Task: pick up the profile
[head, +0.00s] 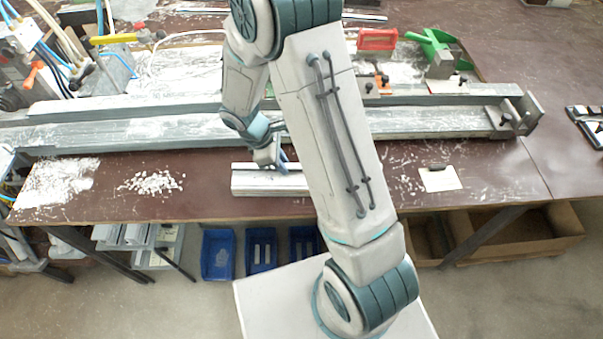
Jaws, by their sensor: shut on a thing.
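The profile (262,186) is a white, bar-shaped piece at the front of the brown bench, left of the middle. My arm hides its right part. My gripper (284,166) is at the profile's upper side and is shut on it. The fingertips are small and partly hidden by my own arm. I cannot tell whether the profile rests on the bench or is slightly above it.
A long grey rail (130,131) runs behind the profile, with a metal end stop (520,114) at right. White chips (152,183) lie to the left. A white square plate (439,179) lies to the right. Red (377,39) and green (436,44) clamp parts stand at the back.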

